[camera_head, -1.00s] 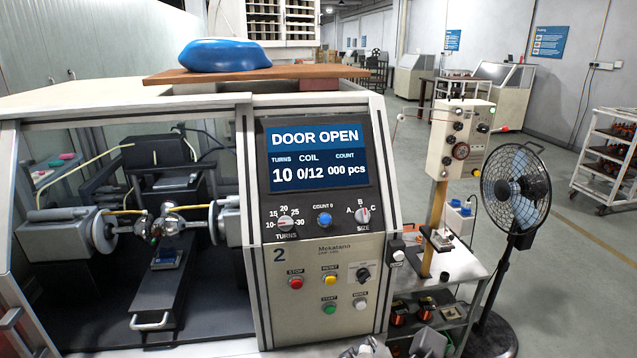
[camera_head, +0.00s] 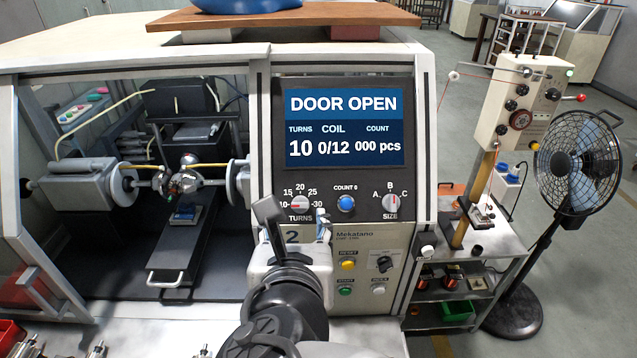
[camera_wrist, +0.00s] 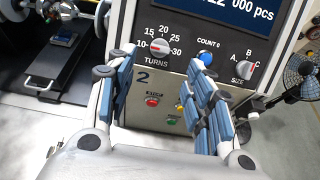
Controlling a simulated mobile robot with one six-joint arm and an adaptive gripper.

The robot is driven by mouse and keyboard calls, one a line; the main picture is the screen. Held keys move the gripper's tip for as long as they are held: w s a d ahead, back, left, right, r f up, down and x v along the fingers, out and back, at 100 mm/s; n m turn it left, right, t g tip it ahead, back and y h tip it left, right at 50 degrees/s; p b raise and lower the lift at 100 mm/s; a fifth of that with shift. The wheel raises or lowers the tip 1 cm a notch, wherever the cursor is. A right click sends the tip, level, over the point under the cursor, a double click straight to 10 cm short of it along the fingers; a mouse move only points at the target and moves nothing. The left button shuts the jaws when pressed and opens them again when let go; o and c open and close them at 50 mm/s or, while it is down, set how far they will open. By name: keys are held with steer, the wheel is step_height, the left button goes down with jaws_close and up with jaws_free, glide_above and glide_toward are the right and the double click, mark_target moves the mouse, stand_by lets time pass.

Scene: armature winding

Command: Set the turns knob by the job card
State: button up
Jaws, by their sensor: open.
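The turns knob (camera_head: 300,203) is a small grey dial with a red mark, on the front panel below the display. Its scale runs 10 to 30, and the mark points left, toward 10. The knob also shows in the wrist view (camera_wrist: 160,47), beyond my fingertips and roughly centred between them. The display (camera_head: 345,128) reads DOOR OPEN, turns 10, coil 0/12, count 000 pcs. My gripper (camera_head: 295,217) is open and empty in front of the panel, just below the knob; its blue-padded fingers (camera_wrist: 163,80) stand wide apart. I cannot make out a job card.
The count button (camera_head: 346,204) and size knob (camera_head: 390,202) sit right of the turns knob. The winding bay (camera_head: 130,270) is open at left. A cart with a tensioner box (camera_head: 525,105) and a fan (camera_head: 580,165) stand at right.

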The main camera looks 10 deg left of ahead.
mark_target(300, 205)
steer(key=b+x, duration=0.2)
steer(key=x, duration=0.7)
steer(key=shift+w+f, duration=0.15)
steer(key=shift+w, duration=0.2)
steer(key=shift+c, duration=0.3)
steer(key=c, duration=1)
